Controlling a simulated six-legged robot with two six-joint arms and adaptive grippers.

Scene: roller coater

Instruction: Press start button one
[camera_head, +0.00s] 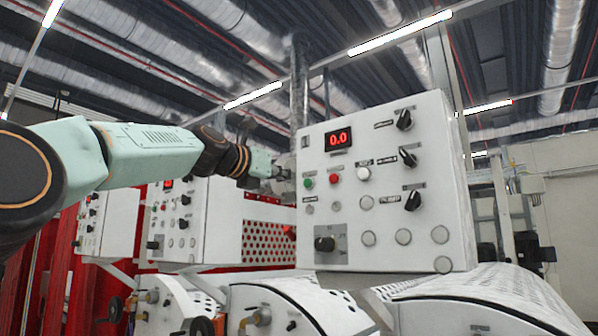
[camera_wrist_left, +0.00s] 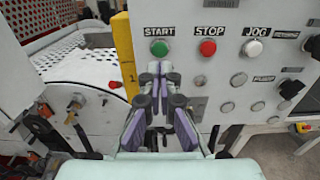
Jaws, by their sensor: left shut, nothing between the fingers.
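The white control panel (camera_head: 400,240) stands in the right half of the head view, with a red display reading 0.0. Its green button (camera_head: 308,183) is at the left of a row beside a red button (camera_head: 334,174) and a white one (camera_head: 363,173). In the left wrist view the green button (camera_wrist_left: 159,48) sits under a START label. My left gripper (camera_head: 284,172) is shut and empty at the panel's left edge. In the wrist view its fingertips (camera_wrist_left: 159,68) appear just below the green button; contact cannot be told. My right gripper is not in view.
The STOP button (camera_wrist_left: 207,48) and JOG button (camera_wrist_left: 253,48) lie right of START. A yellow strip (camera_wrist_left: 124,50) marked 1 runs along the panel's left edge. More panels (camera_head: 180,225) stand behind at left. Rollers and machine covers (camera_head: 490,300) lie below.

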